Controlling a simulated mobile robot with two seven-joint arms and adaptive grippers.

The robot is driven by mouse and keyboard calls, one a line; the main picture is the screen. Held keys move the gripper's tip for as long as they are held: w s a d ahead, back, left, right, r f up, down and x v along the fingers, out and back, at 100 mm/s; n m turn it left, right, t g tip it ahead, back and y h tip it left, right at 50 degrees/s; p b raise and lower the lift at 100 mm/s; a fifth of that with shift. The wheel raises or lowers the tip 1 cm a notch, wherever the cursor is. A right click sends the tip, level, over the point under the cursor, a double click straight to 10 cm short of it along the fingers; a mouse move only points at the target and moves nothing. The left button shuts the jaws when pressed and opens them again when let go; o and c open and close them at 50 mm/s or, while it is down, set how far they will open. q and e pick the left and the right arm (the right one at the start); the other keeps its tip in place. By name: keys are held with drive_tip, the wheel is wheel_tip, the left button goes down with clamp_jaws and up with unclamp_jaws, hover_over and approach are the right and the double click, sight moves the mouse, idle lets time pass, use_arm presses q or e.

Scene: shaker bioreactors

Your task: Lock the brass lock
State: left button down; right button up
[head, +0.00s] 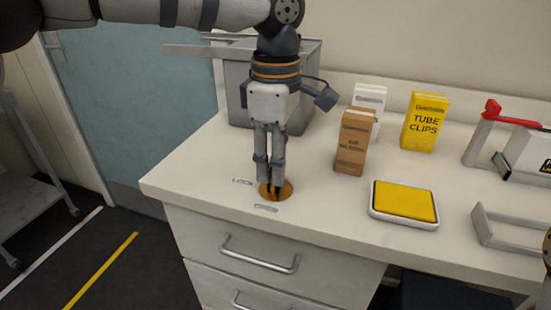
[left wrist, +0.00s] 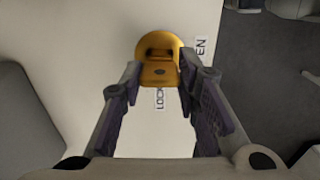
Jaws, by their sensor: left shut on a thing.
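The brass lock (head: 288,189) is a round brass piece on the white counter near its front left corner. My left gripper (head: 272,187) points straight down over it, with its fingertips at the lock. In the left wrist view the lock (left wrist: 160,43) shows a round base and a flat raised tab (left wrist: 160,73). The fingers of my left gripper (left wrist: 158,80) are shut on this tab, one on each side. A LOCK label (head: 242,182) lies left of the lock and another label (head: 265,208) lies in front of it. My right gripper is out of view.
A grey metal box (head: 233,93) stands behind the gripper. A brown carton (head: 353,143), a white carton (head: 372,97), a yellow TUBE CLIPS box (head: 425,122) and a yellow-topped pad (head: 404,202) stand to the right. Drawers (head: 262,254) are below the counter.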

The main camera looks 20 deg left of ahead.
use_arm(q)
drive_tip(key=shift+f, duration=0.15)
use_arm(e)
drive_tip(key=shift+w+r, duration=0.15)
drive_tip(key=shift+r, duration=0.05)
use_arm(q)
drive_tip(key=c, duration=2.4)
unclamp_jaws()
drive_tip(key=shift+f, duration=0.2)
drive_tip(key=c, duration=2.4)
unclamp_jaws()
drive_tip(key=shift+s, duration=0.1)
